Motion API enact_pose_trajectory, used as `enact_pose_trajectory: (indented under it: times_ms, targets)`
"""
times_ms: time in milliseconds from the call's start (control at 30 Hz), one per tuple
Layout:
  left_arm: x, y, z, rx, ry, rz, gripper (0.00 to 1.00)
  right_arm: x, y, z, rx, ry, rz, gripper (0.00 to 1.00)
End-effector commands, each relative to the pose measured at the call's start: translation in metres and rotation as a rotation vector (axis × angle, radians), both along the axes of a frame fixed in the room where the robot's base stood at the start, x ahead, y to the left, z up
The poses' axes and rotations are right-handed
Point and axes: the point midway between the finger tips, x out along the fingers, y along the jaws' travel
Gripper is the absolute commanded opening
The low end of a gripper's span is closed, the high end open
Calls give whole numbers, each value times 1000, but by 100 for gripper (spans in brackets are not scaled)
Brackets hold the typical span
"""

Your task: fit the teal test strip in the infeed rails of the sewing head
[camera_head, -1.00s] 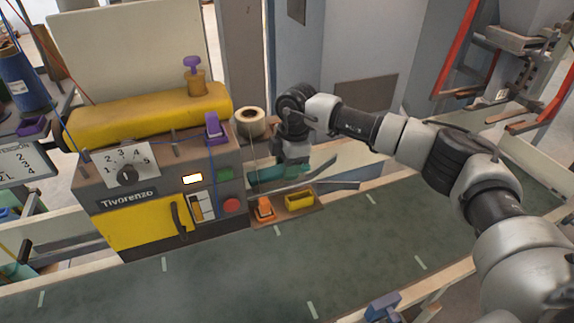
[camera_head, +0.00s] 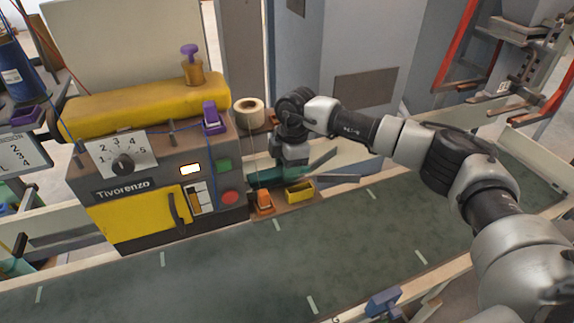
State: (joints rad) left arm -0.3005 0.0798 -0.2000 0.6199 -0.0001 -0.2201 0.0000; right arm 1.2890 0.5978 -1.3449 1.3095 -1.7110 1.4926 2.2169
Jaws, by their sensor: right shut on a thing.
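The grey infeed rails (camera_head: 338,178) stick out to the right, just below and beside the strip. I cannot tell whether the strip is between the rails or over them. My left gripper is not in view.
An orange clip-like part (camera_head: 264,203) and a yellow bin (camera_head: 299,193) sit on a small shelf in front of the rails. A thread cone (camera_head: 248,112) stands behind. The green conveyor belt (camera_head: 220,265) in front is clear. A blue block (camera_head: 383,303) is on its near edge.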

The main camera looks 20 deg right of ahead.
Motion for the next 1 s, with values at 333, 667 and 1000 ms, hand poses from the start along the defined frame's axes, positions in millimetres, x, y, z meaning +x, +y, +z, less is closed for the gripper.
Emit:
enact_pose_trajectory:
  times_ms: [333, 667, 1000]
  targets:
    - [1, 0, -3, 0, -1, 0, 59, 0, 0, -7, 0, 0, 0, 59]
    - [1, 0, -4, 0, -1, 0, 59, 0, 0, -6, 0, 0, 0, 67]
    - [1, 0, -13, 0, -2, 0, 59, 1, -6, 43, 1, -5, -1, 67]
